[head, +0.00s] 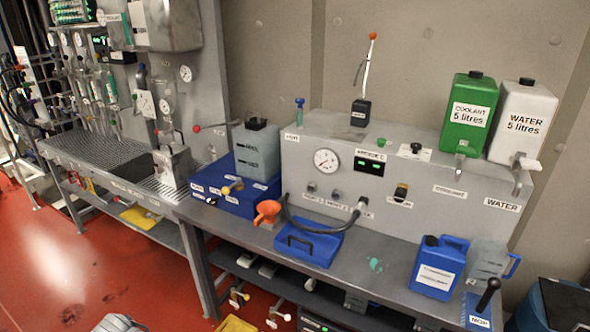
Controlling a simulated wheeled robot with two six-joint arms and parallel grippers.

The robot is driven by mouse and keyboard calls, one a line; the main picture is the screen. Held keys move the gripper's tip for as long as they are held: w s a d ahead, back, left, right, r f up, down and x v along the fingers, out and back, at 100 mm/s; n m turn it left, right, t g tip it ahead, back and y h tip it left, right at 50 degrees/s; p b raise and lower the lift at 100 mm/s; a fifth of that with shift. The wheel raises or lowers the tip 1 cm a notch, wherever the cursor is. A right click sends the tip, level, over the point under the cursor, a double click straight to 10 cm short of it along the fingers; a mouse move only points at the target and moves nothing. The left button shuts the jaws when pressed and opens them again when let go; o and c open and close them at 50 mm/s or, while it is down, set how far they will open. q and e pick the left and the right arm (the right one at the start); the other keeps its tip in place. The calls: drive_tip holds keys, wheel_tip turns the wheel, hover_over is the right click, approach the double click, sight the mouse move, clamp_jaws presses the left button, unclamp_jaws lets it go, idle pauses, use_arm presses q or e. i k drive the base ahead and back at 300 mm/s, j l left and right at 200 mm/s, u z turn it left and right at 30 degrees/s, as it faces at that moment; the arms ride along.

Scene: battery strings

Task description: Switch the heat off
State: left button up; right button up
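A grey metal bench unit (300,165) stands on the table against the wall. Its front has a round dial gauge (326,161), a black display (369,166) with green digits, and a black switch with an amber part (401,192). Two small round knobs with labels below sit under the gauge (336,194). A lever with a red ball (372,37) stands upright on top. The small labels are too blurred to tell which control is for heat.
A green coolant tank (468,115) and a white water tank (521,120) stand on the unit. An orange funnel (267,211), blue tray (308,245), blue jug (438,268) and clear pitcher (487,262) occupy the table front. A black-handled lever (487,294) stands at the right corner.

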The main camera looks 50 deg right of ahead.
sight(213, 202)
drive_tip(key=z, duration=1.3)
drive_tip(key=i+j, duration=0.55)
drive_tip(key=j, duration=0.25)
